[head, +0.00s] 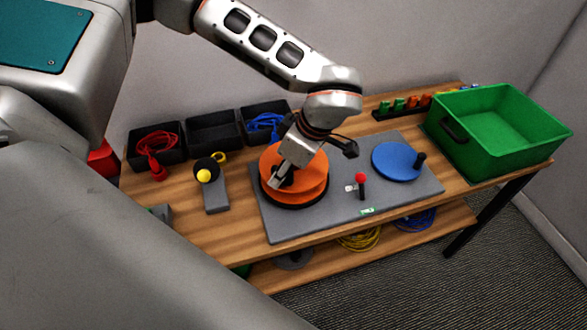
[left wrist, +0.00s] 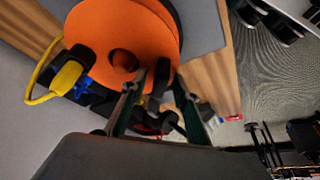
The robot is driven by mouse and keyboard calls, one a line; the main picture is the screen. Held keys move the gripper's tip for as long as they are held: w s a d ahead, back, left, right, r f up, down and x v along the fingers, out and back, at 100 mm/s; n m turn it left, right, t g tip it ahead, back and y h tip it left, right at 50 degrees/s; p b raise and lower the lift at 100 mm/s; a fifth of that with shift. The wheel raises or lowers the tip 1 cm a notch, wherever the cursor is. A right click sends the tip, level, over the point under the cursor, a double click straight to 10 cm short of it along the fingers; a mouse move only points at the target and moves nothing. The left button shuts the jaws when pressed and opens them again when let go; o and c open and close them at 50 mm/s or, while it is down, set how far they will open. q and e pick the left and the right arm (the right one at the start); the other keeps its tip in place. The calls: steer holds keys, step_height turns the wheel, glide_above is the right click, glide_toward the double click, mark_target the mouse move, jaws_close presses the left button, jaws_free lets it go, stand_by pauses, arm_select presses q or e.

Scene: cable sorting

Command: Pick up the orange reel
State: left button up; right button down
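The orange reel (head: 308,180) lies on the grey mat (head: 330,216) on the wooden bench. It fills the upper part of the left wrist view (left wrist: 110,25), where a round hole shows in its face. My left gripper (head: 277,183) reaches down over the reel's left half and hides part of it. In the left wrist view its two fingers (left wrist: 158,88) stand apart at the reel's edge. A dark upright piece, perhaps the reel's handle, shows between them, with a gap on one side. I cannot tell whether a finger touches it. My right gripper is not in view.
A blue reel (head: 397,161) with a black handle and a small red-knobbed lever (head: 361,183) share the mat. A green crate (head: 497,135) stands at the right. Black bins (head: 213,133) with cables line the back. A grey device (head: 215,193) stands left of the mat.

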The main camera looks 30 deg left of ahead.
arm_select(q)
jaws_close()
steer(key=shift+r, duration=0.15)
